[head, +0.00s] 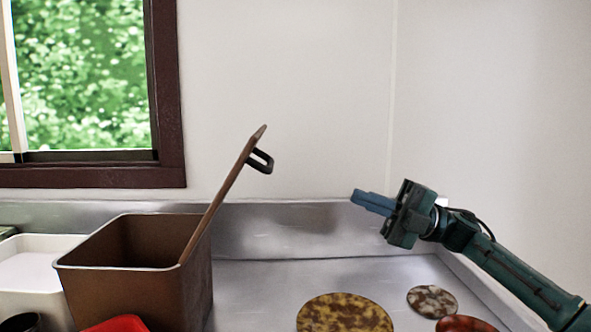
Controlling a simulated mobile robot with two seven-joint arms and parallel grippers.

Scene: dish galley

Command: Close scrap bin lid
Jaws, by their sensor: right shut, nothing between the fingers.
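The brown scrap bin (140,285) stands at the left on the metal counter, its top open. Its lid (228,188) stands up from the bin's right side, tilted a little to the right, with a dark handle (262,161) on its right face. My right gripper (355,198) is shut and empty, raised above the counter to the right of the lid. Its blue fingers point left toward the lid, with a clear gap between them. My left gripper is not in view.
A mottled yellow-brown disc (345,313), a speckled grey disc (432,301) and an orange-red disc (466,324) lie on the metal counter (270,280). A white container (36,270) stands left of the bin. A red item (118,324) is at its front. A wall and window close off the back.

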